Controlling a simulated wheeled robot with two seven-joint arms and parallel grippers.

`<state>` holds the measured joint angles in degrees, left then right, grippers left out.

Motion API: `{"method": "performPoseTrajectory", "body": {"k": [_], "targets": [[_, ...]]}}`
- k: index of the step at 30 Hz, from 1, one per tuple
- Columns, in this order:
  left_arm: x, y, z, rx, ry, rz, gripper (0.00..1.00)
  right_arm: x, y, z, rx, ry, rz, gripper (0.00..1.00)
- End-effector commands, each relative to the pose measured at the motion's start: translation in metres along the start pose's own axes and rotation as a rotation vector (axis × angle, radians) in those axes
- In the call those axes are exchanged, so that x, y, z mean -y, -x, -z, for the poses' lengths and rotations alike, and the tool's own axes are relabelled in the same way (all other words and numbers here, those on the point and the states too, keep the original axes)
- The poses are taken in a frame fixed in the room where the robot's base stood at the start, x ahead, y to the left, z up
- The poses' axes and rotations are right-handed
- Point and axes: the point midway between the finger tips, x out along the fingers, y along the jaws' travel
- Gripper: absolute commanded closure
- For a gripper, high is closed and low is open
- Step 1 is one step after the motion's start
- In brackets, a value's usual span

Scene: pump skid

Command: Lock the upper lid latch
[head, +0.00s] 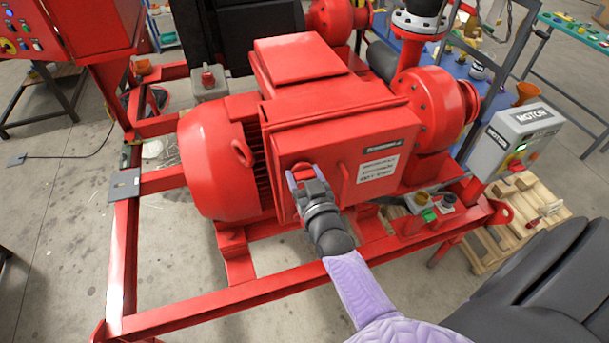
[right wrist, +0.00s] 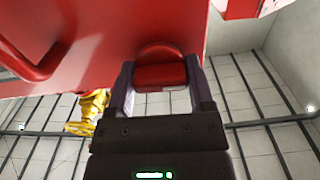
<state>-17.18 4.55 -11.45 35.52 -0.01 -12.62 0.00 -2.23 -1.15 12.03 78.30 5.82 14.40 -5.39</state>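The red motor terminal box (head: 335,140) with its lid stands in the middle of the head view. A small red latch (head: 303,168) sits on its front face and is partly hidden by my right gripper (head: 306,178). In the right wrist view the red latch tab (right wrist: 160,76) fills the gap between the two fingers of the right gripper (right wrist: 158,90). A rounded red part shows just behind the tab. The fingers seem to touch the tab on both sides. My left gripper is not in view.
The red motor body (head: 215,160) with a lifting eye (head: 242,152) is left of the box. A red skid frame rail (head: 230,298) runs in front. A grey MOTOR control box (head: 515,140) stands at the right. A yellow part (right wrist: 90,112) shows in the right wrist view.

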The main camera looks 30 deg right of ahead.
Motion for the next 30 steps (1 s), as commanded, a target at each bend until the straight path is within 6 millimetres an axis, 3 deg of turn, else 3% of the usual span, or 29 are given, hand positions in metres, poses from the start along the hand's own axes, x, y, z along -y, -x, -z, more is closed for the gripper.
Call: {"method": "performPoseTrajectory", "body": {"k": [1,4,5,14,24,30], "targets": [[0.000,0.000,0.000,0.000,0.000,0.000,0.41,0.000,0.000,-0.001,0.002,-0.003,0.000,0.24],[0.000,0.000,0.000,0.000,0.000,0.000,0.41,0.000,0.000,-0.001,0.002,-0.002,0.000,0.03],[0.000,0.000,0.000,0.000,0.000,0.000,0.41,0.000,0.000,-0.001,0.002,-0.002,0.000,0.00],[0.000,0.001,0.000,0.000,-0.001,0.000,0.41,0.000,0.008,-0.001,0.002,0.000,0.000,0.00],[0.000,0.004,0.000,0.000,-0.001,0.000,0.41,0.000,0.083,-0.001,0.004,-0.001,0.000,0.00],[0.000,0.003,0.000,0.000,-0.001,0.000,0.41,0.000,0.100,-0.001,0.001,-0.001,0.000,0.00]]}}
